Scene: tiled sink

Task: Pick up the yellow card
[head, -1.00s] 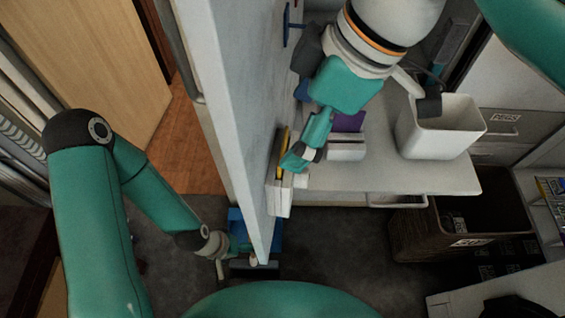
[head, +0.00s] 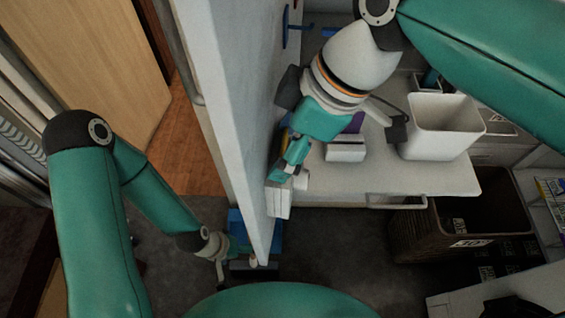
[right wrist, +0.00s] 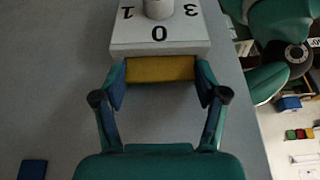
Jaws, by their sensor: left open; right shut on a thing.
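The yellow card (right wrist: 160,68) sits between the fingertips of my right gripper (right wrist: 160,80) in the right wrist view, with its edge facing the camera. The fingers are shut on its two sides. A white block with black digits (right wrist: 160,32) lies just beyond the card; I cannot tell whether they touch. In the head view my right gripper (head: 279,173) is beside the white wall, and only a yellow sliver shows behind it. My left gripper (head: 247,262) is low, near the wall's lower end, open and partly hidden.
The white wall (head: 240,120) stands close left of my right gripper. A white shelf (head: 400,178) carries a white bin (head: 440,128) and a small white box (head: 345,152). A dark basket (head: 430,230) stands below at the right. A blue thing (head: 268,232) is near my left gripper.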

